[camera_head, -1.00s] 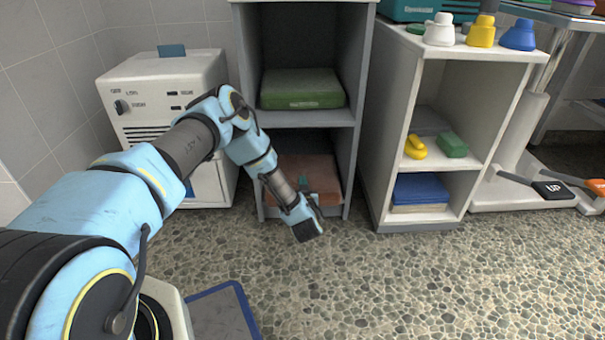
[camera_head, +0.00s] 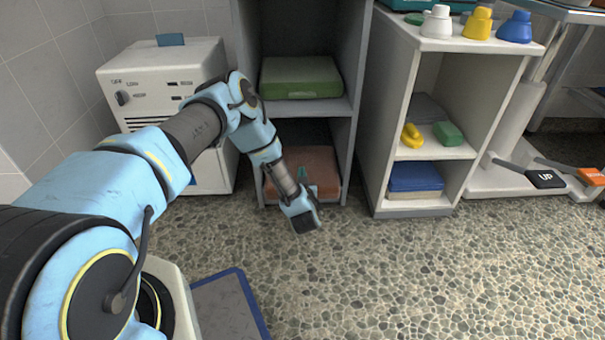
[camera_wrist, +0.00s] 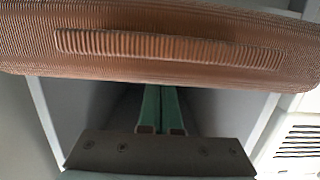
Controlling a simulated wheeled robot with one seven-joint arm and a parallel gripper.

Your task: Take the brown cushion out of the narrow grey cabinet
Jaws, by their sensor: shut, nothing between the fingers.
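The brown cushion (camera_head: 318,168) lies in the lower compartment of the narrow grey cabinet (camera_head: 350,120). In the wrist view the cushion (camera_wrist: 60,68) spans the top of the picture, with a ribbed strip along its facing side. My gripper (camera_wrist: 160,90) has its two green fingers shut together with nothing between them. The fingers point toward the cushion, and their tips pass out of sight at its edge; I cannot tell whether they touch it. In the head view my wrist and gripper (camera_head: 302,172) are at the front of the lower compartment and hide part of the cushion.
A green cushion (camera_head: 300,78) lies on the shelf above. A white unit with knobs (camera_head: 165,75) stands left of the cabinet. A white shelf unit (camera_head: 480,55) with bottles stands right. A blue-edged mat (camera_head: 225,305) lies on the floor. The floor in front is clear.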

